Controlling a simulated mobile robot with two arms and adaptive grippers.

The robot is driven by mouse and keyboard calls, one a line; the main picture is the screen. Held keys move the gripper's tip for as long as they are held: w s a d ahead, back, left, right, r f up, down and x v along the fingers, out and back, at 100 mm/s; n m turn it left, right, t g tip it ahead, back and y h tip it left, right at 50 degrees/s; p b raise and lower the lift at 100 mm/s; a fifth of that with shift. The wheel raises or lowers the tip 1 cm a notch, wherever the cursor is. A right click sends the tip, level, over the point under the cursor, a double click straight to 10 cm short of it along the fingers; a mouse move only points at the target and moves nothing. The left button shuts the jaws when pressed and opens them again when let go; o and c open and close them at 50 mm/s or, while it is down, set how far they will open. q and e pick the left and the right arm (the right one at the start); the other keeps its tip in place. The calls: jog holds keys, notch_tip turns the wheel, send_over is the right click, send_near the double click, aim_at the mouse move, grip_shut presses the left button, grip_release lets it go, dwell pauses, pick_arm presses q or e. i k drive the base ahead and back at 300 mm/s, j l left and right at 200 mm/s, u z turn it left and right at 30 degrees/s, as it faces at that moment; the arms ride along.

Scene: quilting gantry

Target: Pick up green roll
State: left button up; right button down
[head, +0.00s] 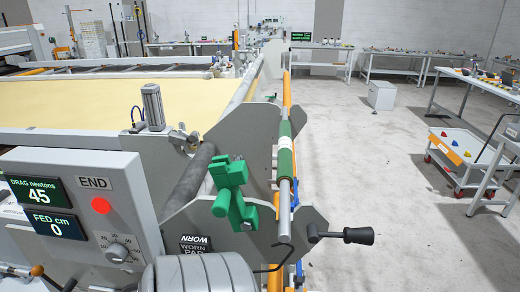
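A green roll (286,158) sits around a silver bar (285,212) along the right side of the gantry. The bar runs away from me, with its near end beside the grey end plate. A separate green clamp-like block (232,192) is fixed near the end plate, left of the bar. I make out neither of my grippers in the head view, and nothing is seen touching the roll.
A black crank handle (345,236) sticks out to the right of the end plate. A control box (85,205) with a red button stands at the left, near a ribbed grey cylinder (198,275). A cart (470,155) stands at the right. The floor between is clear.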

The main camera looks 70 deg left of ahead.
aim_at(284, 176)
jog(key=u, duration=2.05)
jog(key=i+l+u, duration=0.15)
jog(key=l+u, duration=0.7)
jog(key=i+l, duration=0.05)
